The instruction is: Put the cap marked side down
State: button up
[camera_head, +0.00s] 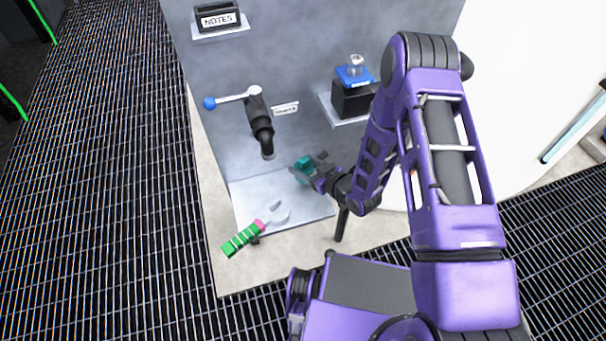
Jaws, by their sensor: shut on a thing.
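My gripper (309,168) is shut on a small teal piece, which looks like the cap (302,164). The gripper holds it in front of the grey wall panel, over the back right part of the pale metal tray (262,192). I cannot tell from this view whether the cap touches anything below it. The cap is small and partly covered by the dark fingers. Which way its marked side faces does not show.
A black pipe (261,123) with a blue-knobbed lever (229,99) juts from the panel, left of my gripper. A green-handled tool (244,237) lies across the tray's front edge. A black box (352,99) stands on a shelf at right; a NOTES holder (218,18) is above.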

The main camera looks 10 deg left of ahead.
notch_tip(320, 180, down, 3)
jog(key=shift+f+b, duration=0.15)
jog(key=shift+b, duration=0.15)
jog(key=o, duration=1.5)
jog(key=shift+s+d+r, duration=0.2)
jog(key=shift+d+r, duration=0.05)
jog(key=shift+d, duration=0.05)
jog(key=p+v, duration=0.1)
jog(key=v, duration=1)
jog(key=shift+s+d+r, duration=0.1)
